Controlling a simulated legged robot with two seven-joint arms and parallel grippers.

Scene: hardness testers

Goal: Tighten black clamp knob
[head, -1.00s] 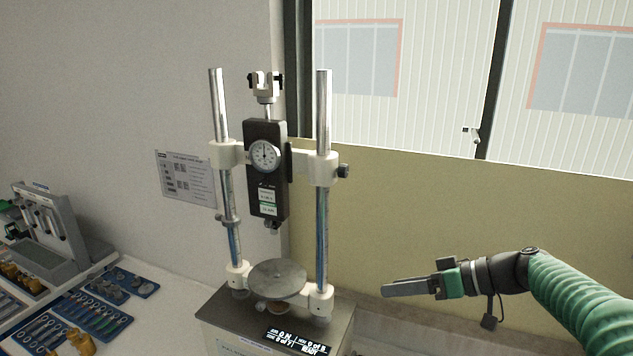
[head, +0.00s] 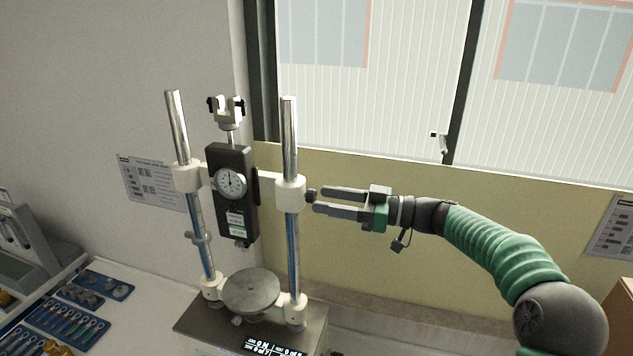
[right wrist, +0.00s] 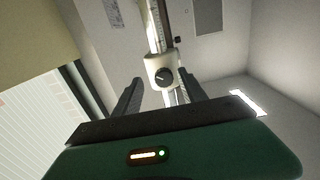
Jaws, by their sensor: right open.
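The black clamp knob (head: 311,196) sticks out from the right side of the white clamp collar (head: 290,193) on the tester's right column. My right gripper (head: 318,199) is open, with its fingertips just right of the knob, pointing left at it. In the right wrist view the knob (right wrist: 163,77) shows as a round black disc on the white collar (right wrist: 160,66), between the two spread fingers (right wrist: 163,92) and beyond their tips. Nothing is held. My left gripper is not in view.
The tester has a dial gauge (head: 230,183), a left column (head: 194,220) and a round plate (head: 251,291) on its base. Blue tool trays (head: 66,322) lie at lower left. A yellowish panel (head: 400,245) stands behind my right arm.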

